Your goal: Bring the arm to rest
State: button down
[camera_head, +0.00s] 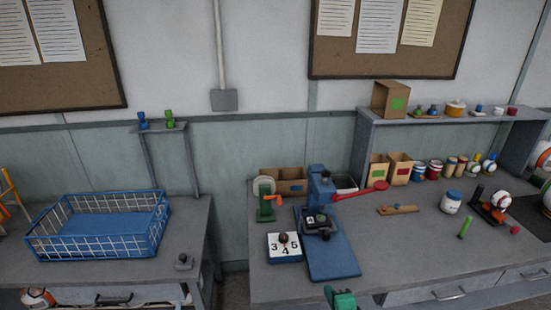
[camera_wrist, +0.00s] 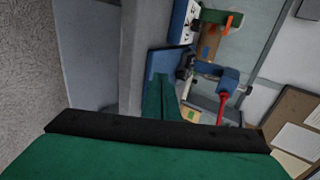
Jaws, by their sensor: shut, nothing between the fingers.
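My gripper (camera_head: 340,299) shows as a green shape at the bottom edge of the head view, in front of the right-hand workbench. In the wrist view its green fingers (camera_wrist: 161,98) are together with nothing between them. The gripper is apart from the blue ball press (camera_head: 322,187), which stands behind it on the bench with its red lever (camera_head: 360,192) reaching right. The press's blue base plate (camera_head: 333,262) lies nearest the gripper. The press also shows in the wrist view (camera_wrist: 229,79), beyond the fingers. Most of my arm is out of view.
A white number block (camera_head: 284,254) and a green device with an orange handle (camera_head: 267,205) stand left of the press. A blue wire basket (camera_head: 62,250) sits on the left bench (camera_head: 150,270). A gap separates the benches. Jars and cardboard boxes line the back right.

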jog(key=s+a+f+n+t+h, duration=0.1)
jog(key=s+a+f+n, duration=0.25)
jog(key=s+f, duration=0.35)
jog(key=s+a+f+n+h, duration=0.1)
jog(key=s+a+f+n, duration=0.25)
jog(key=s, duration=0.65)
jog(key=s+a+r+n, duration=0.2)
jog(key=s+a+n, duration=0.1)
jog(key=s, duration=0.4)
jog(key=s+a+r+n+t, duration=0.1)
jog(key=s+a+r+n, duration=0.1)
jog(key=s, duration=0.5)
jog(key=s+a+r+n+t, duration=0.1)
jog(key=s+a+r+n, duration=0.2)
jog(key=s, duration=0.4)
jog(key=shift+s+a+r+n+y, duration=0.15)
jog(key=shift+a+r+n+y, duration=0.2)
jog(key=shift+n, duration=0.45)
jog(key=shift+f, duration=0.1)
